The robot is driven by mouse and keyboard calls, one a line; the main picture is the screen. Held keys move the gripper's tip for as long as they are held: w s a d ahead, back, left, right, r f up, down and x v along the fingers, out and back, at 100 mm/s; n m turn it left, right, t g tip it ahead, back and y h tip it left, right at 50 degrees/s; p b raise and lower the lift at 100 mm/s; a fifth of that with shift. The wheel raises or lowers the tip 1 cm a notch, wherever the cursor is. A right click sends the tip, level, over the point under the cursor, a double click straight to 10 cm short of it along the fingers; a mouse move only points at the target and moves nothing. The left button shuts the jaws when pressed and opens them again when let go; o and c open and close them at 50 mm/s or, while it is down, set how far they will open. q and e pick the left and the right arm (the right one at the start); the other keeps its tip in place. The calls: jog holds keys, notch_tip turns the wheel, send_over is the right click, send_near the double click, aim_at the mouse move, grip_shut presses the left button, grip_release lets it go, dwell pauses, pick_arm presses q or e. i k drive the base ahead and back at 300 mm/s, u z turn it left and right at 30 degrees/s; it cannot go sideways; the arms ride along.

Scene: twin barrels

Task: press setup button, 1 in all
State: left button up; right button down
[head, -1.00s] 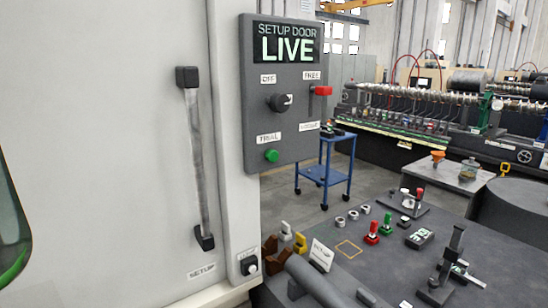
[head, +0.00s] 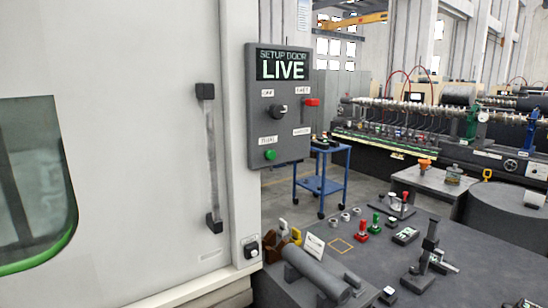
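The grey control panel (head: 280,120) on the white cabinet has a screen (head: 283,65) reading "SETUP DOOR LIVE". Below the screen are a black knob (head: 276,111), a red lever handle (head: 312,102) and a round green button (head: 270,155). A small dark box with a pale round button (head: 251,251) is fixed low on the cabinet's edge strip; its small label is too blurred to read. Neither of my grippers is in the head view.
The white door (head: 140,130) has a long vertical handle (head: 213,160) and a green-edged window (head: 35,190). A dark table (head: 385,265) at the lower right bears a grey cylinder, colored handles and a black stand. A blue cart (head: 322,185) stands on the floor behind.

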aim_at(269, 154)
jog(key=z, duration=0.3)
jog(key=i, duration=0.65)
jog(key=u, duration=1.5)
